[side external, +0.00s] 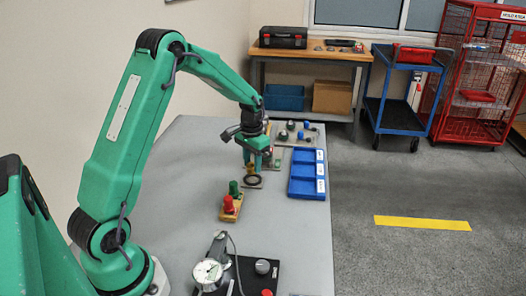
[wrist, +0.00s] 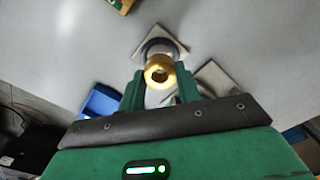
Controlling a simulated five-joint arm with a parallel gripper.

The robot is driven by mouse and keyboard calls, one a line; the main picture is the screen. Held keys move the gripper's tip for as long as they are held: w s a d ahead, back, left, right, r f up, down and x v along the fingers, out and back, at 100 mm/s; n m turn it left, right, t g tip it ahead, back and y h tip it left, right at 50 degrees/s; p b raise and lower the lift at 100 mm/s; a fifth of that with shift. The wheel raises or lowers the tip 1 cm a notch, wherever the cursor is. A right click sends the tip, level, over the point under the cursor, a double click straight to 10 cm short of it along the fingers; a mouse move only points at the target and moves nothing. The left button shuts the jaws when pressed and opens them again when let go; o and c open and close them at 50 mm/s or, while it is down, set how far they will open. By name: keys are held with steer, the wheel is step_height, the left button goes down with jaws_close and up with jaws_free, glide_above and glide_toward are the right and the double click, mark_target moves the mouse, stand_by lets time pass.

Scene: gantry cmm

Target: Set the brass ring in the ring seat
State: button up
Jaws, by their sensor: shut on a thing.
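My gripper (wrist: 160,88) is shut on the brass ring (wrist: 159,72), which sits between the green fingertips in the wrist view. In the side view my gripper (side external: 257,163) points down over the table, with a bit of the brass ring (side external: 249,168) showing at its tips. A small grey plate with a dark round ring on it, apparently the ring seat (side external: 253,181), lies just below and in front of the gripper. In the wrist view the ring seat (wrist: 173,46) is partly hidden behind the brass ring. I cannot tell whether the two touch.
A wooden block (side external: 231,212) with red and green pegs stands nearer the camera. A blue tray (side external: 307,176) lies to the right. A dial gauge (side external: 208,271) on a black base stands at the front. Several small parts lie behind the gripper. The table's left side is clear.

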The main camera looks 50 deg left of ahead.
mark_target(253, 180)
steer(key=shift+f, duration=1)
steer(key=shift+f, duration=0.85)
stand_by(1.5)
steer(key=o, duration=1.6)
steer(key=shift+c, duration=0.2)
steer(key=shift+r, duration=0.1)
step_height(253, 180, up, 7)
stand_by(0.4)
